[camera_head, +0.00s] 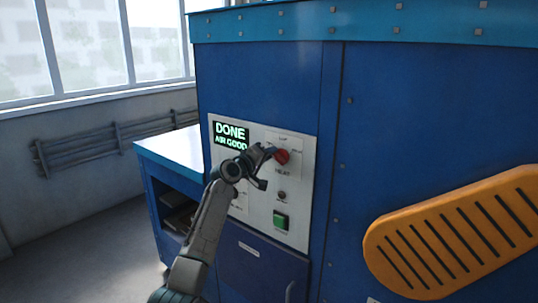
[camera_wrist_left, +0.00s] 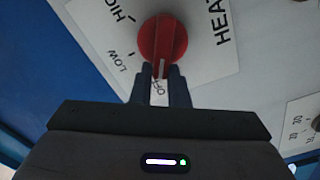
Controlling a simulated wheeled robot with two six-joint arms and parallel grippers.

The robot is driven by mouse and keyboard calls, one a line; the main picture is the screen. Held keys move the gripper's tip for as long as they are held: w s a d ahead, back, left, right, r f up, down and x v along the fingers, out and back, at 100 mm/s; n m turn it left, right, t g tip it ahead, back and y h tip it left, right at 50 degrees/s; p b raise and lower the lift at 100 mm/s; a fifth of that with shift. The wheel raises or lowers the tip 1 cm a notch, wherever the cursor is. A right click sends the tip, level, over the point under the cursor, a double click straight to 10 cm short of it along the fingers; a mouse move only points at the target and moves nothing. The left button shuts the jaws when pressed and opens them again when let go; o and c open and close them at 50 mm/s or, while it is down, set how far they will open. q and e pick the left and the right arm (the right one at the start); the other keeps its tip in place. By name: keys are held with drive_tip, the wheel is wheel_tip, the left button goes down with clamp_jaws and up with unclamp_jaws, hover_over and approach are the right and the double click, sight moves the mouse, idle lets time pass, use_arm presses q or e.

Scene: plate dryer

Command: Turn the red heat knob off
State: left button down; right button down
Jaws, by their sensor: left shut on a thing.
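The red heat knob (camera_head: 282,157) sits on the white control panel (camera_head: 298,200) of the blue machine. In the left wrist view the knob (camera_wrist_left: 162,38) is large, with HIGH, LOW and OFF marked around it and HEAT at its right. Its white pointer line lies toward the OFF mark (camera_wrist_left: 159,88), which shows between the fingers. My left gripper (camera_head: 269,166) is at the knob; its fingertips (camera_wrist_left: 162,72) are shut on the knob's lower end in the wrist view. The fingers partly cover the panel there. My right gripper is out of view.
A screen (camera_head: 231,135) reads DONE, AIR GOOD. A green button (camera_head: 281,220) and a small dark knob (camera_head: 281,196) are below the red knob. Another dial (camera_wrist_left: 316,123) is at the wrist view's right edge. An orange slotted piece (camera_head: 455,235) is at right.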

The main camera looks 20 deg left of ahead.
use_arm(q)
drive_tip(key=c, duration=1.4)
unclamp_jaws()
drive_tip(key=b+v, duration=0.4)
drive_tip(key=v, duration=0.6)
drive_tip(key=shift+s, duration=0.35)
drive_tip(key=shift+a, duration=0.15)
